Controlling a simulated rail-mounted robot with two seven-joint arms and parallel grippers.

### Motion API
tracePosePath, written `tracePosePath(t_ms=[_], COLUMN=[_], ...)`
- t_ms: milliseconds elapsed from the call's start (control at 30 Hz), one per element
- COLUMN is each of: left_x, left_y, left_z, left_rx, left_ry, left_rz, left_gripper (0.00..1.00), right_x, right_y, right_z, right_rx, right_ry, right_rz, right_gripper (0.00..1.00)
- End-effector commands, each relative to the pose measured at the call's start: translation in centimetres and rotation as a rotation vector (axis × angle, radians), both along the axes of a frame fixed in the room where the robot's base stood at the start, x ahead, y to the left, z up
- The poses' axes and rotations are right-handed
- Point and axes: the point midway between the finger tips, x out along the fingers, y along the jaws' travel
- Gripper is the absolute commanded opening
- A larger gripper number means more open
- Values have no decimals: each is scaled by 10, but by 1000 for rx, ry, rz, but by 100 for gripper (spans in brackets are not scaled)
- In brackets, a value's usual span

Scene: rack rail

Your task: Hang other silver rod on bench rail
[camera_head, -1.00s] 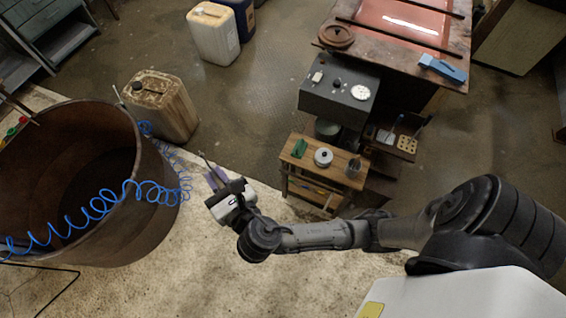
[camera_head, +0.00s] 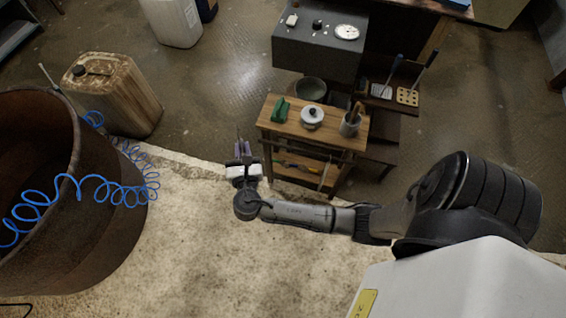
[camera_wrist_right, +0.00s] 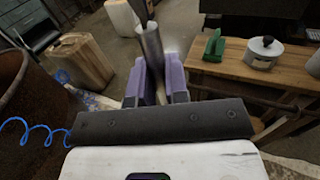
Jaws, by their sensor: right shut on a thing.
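My right gripper (camera_head: 242,150) is at the left of the small wooden bench (camera_head: 290,127), with its purple fingers pointing away from me. In the right wrist view its fingers (camera_wrist_right: 156,84) are shut on a silver rod (camera_wrist_right: 151,45), which sticks up beyond them, slightly tilted. The gripper is apart from the bench, whose top (camera_wrist_right: 235,67) lies to the right in the wrist view. A brown bar (camera_wrist_right: 262,101) runs below the bench top's near edge; I cannot tell whether it is the rail. A thin upright piece (camera_head: 325,176) shows at the bench's front. My left gripper is not in view.
On the bench are a green object (camera_head: 280,110), a lidded pot (camera_head: 312,117) and a cup with tools (camera_head: 350,125). A large rusty drum (camera_head: 110,215) with a blue coiled hose (camera_head: 75,190) and a stained canister (camera_head: 115,90) stand left. Pale floor is clear between.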

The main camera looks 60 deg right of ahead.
Motion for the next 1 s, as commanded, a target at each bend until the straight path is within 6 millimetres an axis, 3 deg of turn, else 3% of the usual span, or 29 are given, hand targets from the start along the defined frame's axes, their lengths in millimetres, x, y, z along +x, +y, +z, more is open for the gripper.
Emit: tracePosePath(t_ms=[33, 500, 733, 1000], left_x=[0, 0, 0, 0], left_y=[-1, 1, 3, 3], left_z=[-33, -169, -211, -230], left_rx=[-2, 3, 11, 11], left_ry=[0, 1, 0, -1], left_rz=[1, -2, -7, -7], left_gripper=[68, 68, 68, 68], right_x=[-2, -34, -50, -60], right_y=[-9, -84, -108, -121], right_z=[-40, -227, -286, -314], right_rx=[-2, -1, 0, 0], right_ry=[2, 2, 0, -1], right_rz=[-32, -292, -374, -417], right_gripper=[0, 0, 0, 0])
